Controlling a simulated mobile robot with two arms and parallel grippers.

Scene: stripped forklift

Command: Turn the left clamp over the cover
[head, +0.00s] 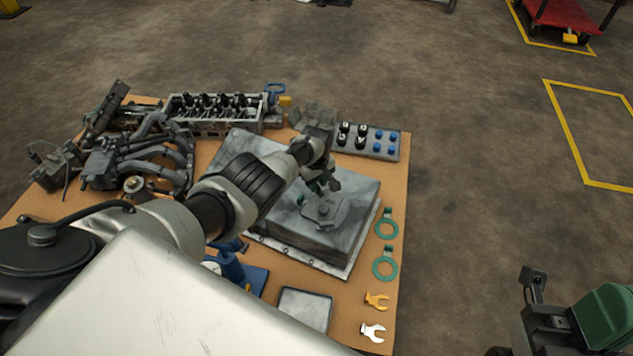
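The cover (325,212) is a small grey plate with a raised middle, on top of a large grey metal housing (353,192) on the table. My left arm reaches in from the left. Its gripper (322,187) points down at the far left edge of the cover. A small dark piece shows right by the fingertips; I cannot tell whether it is the left clamp or part of the gripper. The wrist hides much of that side, and the fingers are too small to tell whether they are open or shut. My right gripper is not in view.
A cylinder head (215,113) and manifold pipes (150,155) crowd the table's far left. A tray of black and blue caps (367,141) lies behind the housing.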

